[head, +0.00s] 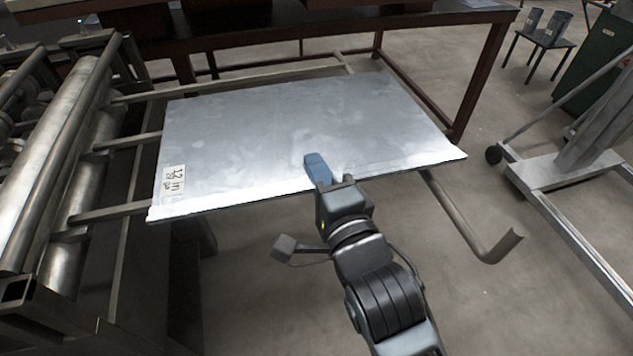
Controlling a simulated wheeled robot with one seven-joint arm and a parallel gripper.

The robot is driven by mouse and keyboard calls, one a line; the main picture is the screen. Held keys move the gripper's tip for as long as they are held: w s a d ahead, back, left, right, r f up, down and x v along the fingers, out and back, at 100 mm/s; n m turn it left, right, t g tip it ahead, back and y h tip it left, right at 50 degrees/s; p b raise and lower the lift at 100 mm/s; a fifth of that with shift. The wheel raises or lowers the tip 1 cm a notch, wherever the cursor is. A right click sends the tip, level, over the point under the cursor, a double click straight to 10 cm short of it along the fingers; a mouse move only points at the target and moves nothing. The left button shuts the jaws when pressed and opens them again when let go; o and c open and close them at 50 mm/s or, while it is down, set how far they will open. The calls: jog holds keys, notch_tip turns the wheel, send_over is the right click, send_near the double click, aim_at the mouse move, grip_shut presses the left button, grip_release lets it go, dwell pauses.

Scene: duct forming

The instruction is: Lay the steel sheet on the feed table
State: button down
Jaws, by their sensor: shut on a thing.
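The steel sheet (270,130) is a flat grey rectangle with a bright near edge and a "12 in" label at its near left corner. My gripper (318,172) is shut on the sheet's near edge, right of its middle. The blue fingertip shows on top; the lower finger is hidden under the sheet. The feed table's frame (115,212) shows as metal bars left of and under the sheet, with a bent bar (465,220) at the right. The sheet lies over these bars; I cannot tell whether it touches them.
A roller machine (75,165) stands at the left, close to the sheet's left edge. A dark red-brown bench (485,70) stands behind the sheet. A wheeled grey stand (560,168) is at the right. A small table (540,42) holds two metal pieces. The floor at right front is clear.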

jog(key=shift+f, duration=1.55)
jog(key=shift+f, duration=0.2)
jog(key=c, duration=1.3)
grip_release()
jog(key=shift+o, duration=0.2)
jog(key=shift+s+f, duration=0.1)
jog(key=b+v, duration=0.1)
jog(key=v, duration=0.6)
jog(key=shift+s, duration=0.45)
jog(key=shift+a, duration=0.1)
